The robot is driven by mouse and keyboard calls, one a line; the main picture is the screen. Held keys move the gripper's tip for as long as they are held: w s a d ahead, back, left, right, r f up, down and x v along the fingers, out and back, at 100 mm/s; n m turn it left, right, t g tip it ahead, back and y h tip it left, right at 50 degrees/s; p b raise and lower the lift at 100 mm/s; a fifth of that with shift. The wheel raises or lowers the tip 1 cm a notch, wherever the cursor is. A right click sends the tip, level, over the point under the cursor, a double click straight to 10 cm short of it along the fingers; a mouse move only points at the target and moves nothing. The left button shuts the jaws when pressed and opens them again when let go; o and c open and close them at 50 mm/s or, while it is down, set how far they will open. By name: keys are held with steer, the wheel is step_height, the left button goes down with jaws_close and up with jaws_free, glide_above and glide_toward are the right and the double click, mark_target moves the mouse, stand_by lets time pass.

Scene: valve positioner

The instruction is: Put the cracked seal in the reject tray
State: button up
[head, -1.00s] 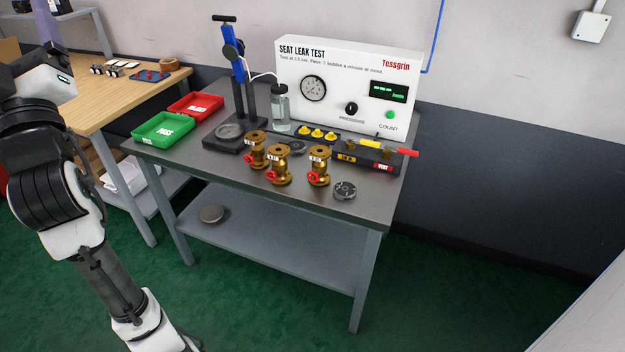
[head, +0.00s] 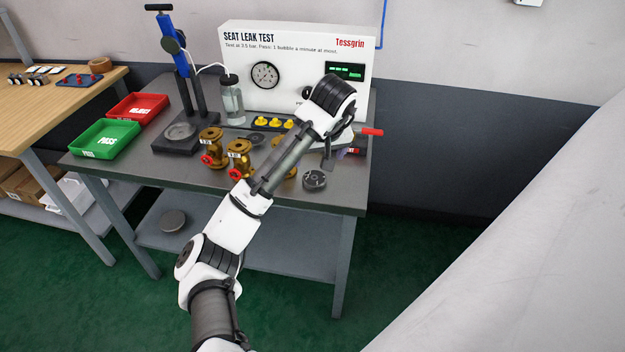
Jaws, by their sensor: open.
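The red reject tray (head: 137,107) sits at the table's back left, beside the green pass tray. It looks empty apart from its label. I cannot pick out a cracked seal in this view; a dark round part with holes (head: 314,180) lies at the table's front right, but I cannot tell what it is. My gripper (head: 342,160) is over the right side of the table, in front of the test panel, mostly hidden behind my own wrist. It is open, and I see nothing held in it.
Brass valves (head: 239,158) stand mid-table, one partly behind my arm. A blue-handled press (head: 175,60), a bottle (head: 232,100) and yellow caps (head: 272,121) are behind them. The test panel (head: 290,65) closes off the back. The green pass tray (head: 104,138) is front left.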

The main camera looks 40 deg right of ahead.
glide_toward(315, 177)
steer(key=shift+w+a+f, duration=0.1)
steer(key=shift+f, duration=0.5)
steer(key=shift+w+a+f, duration=0.1)
steer(key=shift+f, duration=0.5)
steer(key=shift+d+p+x, duration=0.15)
steer(key=shift+p+x, duration=0.35)
steer(key=shift+x, duration=1)
steer(key=shift+d+p+x, duration=0.1)
steer(key=shift+p+x, duration=0.4)
steer(key=shift+x, duration=1.05)
steer(key=shift+w+r, duration=0.1)
steer(key=shift+c, duration=0.3)
steer(key=c, duration=1.4)
steer(key=shift+r, duration=0.1)
steer(key=shift+c, duration=0.2)
